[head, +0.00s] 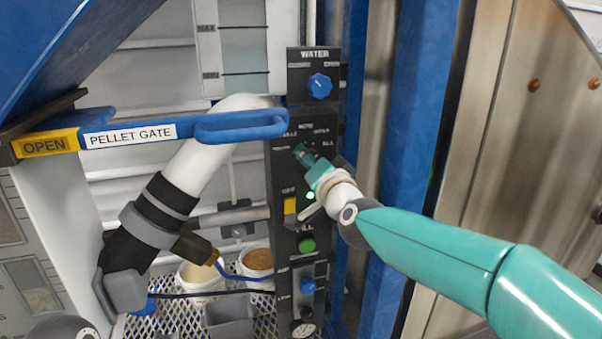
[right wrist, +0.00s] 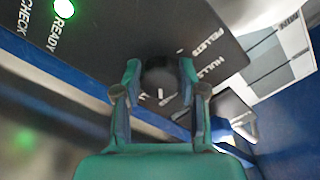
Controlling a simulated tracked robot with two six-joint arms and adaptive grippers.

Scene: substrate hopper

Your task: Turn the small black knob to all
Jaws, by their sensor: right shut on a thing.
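The small black knob (right wrist: 158,75) sits on a dark control panel (head: 283,180), between the fingertips of my right gripper (right wrist: 160,77). Both fingers touch or nearly touch its sides, and the gripper is shut on it. A white mark on the knob points toward the bottom of the right wrist view. My left gripper is not in view.
A blue PELLET GATE handle (head: 240,125) crosses close on the left. A blue post (head: 415,110) stands right.

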